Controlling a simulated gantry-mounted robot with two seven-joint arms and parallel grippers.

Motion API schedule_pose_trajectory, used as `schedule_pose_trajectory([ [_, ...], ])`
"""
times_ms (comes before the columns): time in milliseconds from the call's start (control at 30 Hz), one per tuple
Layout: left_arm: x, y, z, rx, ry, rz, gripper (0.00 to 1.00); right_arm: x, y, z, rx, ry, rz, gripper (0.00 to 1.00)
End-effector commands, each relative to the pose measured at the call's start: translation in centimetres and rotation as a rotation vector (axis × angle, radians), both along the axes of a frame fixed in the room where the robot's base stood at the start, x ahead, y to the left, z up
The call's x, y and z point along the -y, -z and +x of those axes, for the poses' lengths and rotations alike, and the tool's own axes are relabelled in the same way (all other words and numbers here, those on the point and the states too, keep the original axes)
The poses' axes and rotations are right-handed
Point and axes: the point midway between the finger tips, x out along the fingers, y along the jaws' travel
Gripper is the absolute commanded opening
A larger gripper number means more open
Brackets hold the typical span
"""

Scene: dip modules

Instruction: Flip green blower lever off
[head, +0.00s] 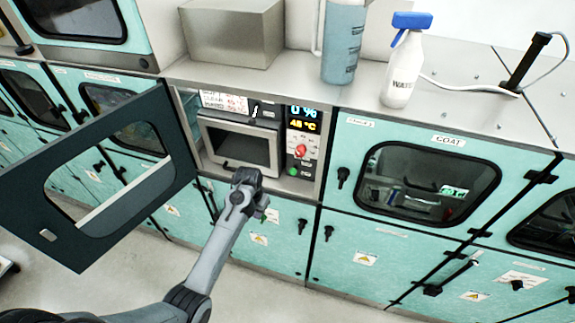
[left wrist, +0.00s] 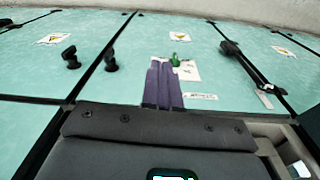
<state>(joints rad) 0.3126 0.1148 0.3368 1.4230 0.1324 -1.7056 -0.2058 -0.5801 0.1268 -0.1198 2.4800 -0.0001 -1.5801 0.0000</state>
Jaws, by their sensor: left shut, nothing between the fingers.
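In the head view a small bit of green (head: 265,217) shows right beside my left gripper (head: 249,192), which hides most of that spot. Whether the lever is on or off is unclear. My right gripper is in neither view.
A dark open door (head: 115,160) swings out at left. Above my gripper is an oven-like unit (head: 238,145) with a red knob (head: 300,151) and a green button (head: 292,171). Black handles (head: 303,226) stick out nearby. A spray bottle (head: 402,70) stands on the top.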

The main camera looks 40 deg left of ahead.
Motion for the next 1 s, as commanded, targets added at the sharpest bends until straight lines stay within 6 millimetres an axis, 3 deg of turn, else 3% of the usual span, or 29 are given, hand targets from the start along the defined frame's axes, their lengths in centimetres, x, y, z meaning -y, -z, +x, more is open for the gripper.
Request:
schedule_pose_trajectory([
  [33,-0.4,-2.4,2.3,0.039,-0.02,-0.019,0.0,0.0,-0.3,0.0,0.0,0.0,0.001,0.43],
  [200,-1.2,-9.1,7.9,0.154,-0.056,-0.06,0.0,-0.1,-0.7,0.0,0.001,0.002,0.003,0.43],
  [433,-1.5,-16.9,12.3,0.288,-0.064,-0.074,0.0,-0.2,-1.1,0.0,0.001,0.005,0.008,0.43],
  [633,-1.5,-19.6,13.5,0.33,-0.062,-0.074,0.0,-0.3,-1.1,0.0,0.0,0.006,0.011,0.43],
  [1000,-1.5,-19.8,13.6,0.334,-0.061,-0.073,0.0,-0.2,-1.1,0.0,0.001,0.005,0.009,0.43],
])
